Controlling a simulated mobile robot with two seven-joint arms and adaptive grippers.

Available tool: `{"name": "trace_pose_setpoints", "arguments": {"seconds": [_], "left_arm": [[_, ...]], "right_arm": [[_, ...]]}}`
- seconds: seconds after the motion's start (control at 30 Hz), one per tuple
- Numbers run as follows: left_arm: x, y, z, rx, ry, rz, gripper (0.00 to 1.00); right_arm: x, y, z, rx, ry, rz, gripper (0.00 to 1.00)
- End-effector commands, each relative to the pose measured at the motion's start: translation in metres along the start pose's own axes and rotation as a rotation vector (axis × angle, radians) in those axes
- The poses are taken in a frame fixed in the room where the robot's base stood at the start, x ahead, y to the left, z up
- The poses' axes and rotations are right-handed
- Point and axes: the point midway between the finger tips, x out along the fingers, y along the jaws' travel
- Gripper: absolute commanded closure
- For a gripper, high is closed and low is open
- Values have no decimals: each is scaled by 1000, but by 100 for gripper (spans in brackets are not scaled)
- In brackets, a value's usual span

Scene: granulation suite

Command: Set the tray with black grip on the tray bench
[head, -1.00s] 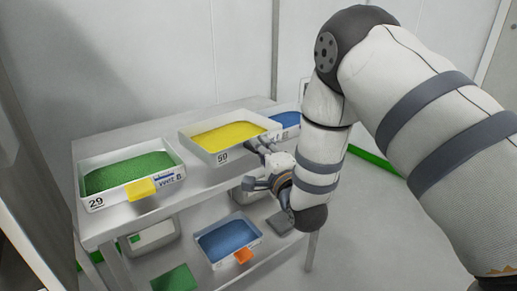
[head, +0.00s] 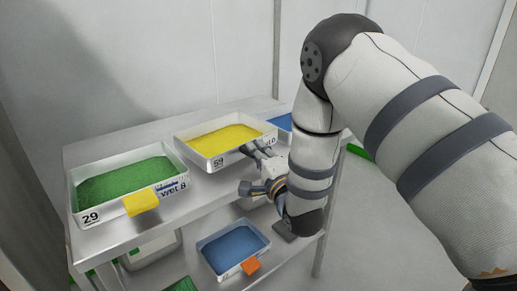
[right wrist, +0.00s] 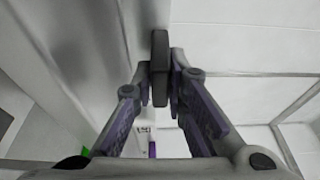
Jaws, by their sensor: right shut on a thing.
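The tray looks level. I cannot tell whether its base touches the bench top. My left gripper is out of view.
A green-granule tray (head: 85,216) labelled 29, with a yellow grip (head: 141,203), stands to the left. A blue-granule tray (head: 281,121) is partly hidden behind my arm. Below is another blue tray (head: 233,244) with an orange grip (head: 251,266).

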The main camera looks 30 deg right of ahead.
Motion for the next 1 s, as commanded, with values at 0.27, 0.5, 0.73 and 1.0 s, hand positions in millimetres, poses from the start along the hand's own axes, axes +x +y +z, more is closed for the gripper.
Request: {"name": "trace_pose_setpoints", "arguments": {"seconds": [0.27,0.5,0.73,1.0], "left_arm": [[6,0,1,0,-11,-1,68],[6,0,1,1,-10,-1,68],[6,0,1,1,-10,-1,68],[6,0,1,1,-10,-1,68]], "right_arm": [[6,8,3,2,-1,-4,100],[6,7,3,2,-1,-5,78],[5,8,3,1,-1,-3,64],[-20,11,3,1,0,5,64]]}}
